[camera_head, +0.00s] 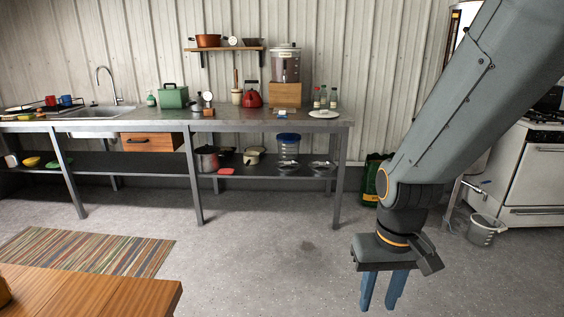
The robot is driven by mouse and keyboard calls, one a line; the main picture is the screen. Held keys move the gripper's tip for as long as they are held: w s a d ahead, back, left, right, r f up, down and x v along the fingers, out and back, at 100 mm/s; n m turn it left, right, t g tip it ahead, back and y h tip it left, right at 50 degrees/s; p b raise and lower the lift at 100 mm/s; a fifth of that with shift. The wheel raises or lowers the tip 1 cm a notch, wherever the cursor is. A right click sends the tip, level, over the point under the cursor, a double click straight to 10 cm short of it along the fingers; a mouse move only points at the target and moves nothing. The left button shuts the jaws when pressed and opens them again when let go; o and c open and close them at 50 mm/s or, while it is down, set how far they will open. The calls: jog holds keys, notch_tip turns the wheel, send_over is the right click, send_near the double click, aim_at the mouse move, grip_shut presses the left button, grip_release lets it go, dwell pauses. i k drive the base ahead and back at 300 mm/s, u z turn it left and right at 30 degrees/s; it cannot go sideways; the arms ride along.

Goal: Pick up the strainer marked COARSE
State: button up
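Two small shiny, bowl-like metal items, which may be strainers, sit on the lower shelf of the long metal counter: a left one (287,168) and a right one (320,165). They are too small for me to read any COARSE marking. My gripper (382,301) points down at the lower right, in front of the counter and well apart from these items. Its two blue fingers stand apart with floor showing between them, and nothing is held.
The counter (235,121) runs along the back wall, with a blue-lidded container (288,147) and pots below. A wooden table (95,297) is at front left beside a striped rug (95,254). A bucket (484,230) and white stove (538,170) stand right. The middle floor is clear.

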aim_at(287, 166)
jog(key=u, duration=0.05)
jog(key=i, duration=4.1)
jog(key=z, duration=0.15)
